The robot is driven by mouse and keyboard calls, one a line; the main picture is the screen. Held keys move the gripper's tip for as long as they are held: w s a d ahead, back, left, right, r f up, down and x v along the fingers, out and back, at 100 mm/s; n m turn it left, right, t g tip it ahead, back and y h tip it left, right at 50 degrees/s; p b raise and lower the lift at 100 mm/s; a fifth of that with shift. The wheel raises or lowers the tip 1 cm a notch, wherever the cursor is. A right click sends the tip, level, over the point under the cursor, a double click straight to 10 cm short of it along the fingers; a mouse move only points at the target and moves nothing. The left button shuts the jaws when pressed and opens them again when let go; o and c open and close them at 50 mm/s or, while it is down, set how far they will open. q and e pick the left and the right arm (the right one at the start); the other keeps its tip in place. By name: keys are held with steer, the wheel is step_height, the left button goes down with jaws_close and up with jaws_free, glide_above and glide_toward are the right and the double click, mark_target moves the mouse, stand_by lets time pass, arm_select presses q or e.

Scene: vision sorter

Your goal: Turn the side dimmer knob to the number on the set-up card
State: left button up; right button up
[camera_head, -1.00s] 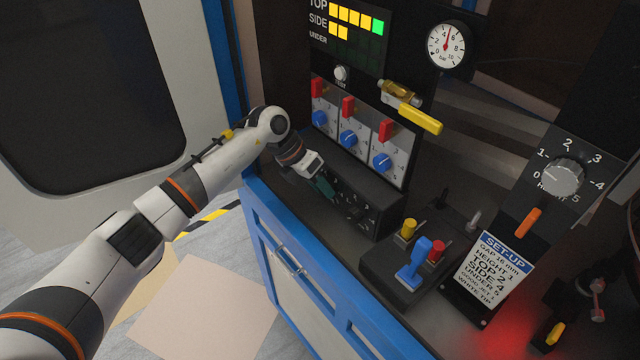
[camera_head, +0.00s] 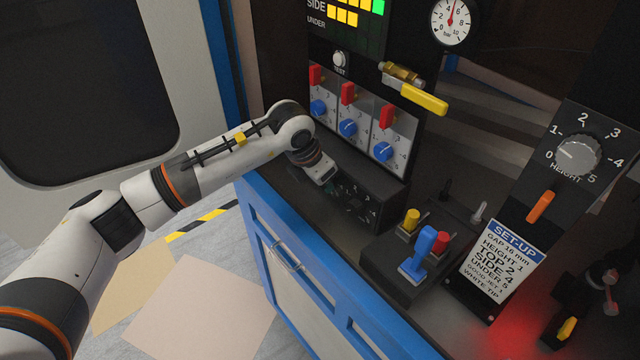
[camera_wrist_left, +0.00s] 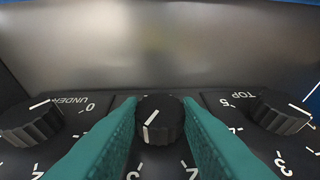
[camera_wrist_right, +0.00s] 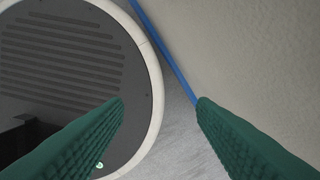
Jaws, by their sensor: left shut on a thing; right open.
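The dimmer box (camera_head: 388,188) with its black knobs stands below the panel. In the left wrist view its middle knob (camera_wrist_left: 160,128), with a white pointer line, sits between the green fingers of my left gripper (camera_wrist_left: 157,108), which is shut on it. Knobs marked UNDER (camera_wrist_left: 30,122) and TOP (camera_wrist_left: 282,112) flank it; the middle label is hidden. On the lamp display (camera_head: 345,18) the SIDE row has three yellow cells lit. My right gripper (camera_wrist_right: 160,102) is open and empty, outside the head view.
Blue knobs with red switches (camera_head: 348,110) are above the box. A yellow-handled valve (camera_head: 425,98) juts out to the right. A HEIGHT dial (camera_head: 578,155) is at far right.

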arm_select(q)
steer(key=shift+s+d+t+y+b, duration=0.15)
steer(key=shift+t+y+b, duration=0.55)
steer(key=shift+b, duration=0.7)
steer(key=o, duration=1)
steer(key=shift+b+v, duration=1.5)
steer(key=shift+v, duration=4.5)
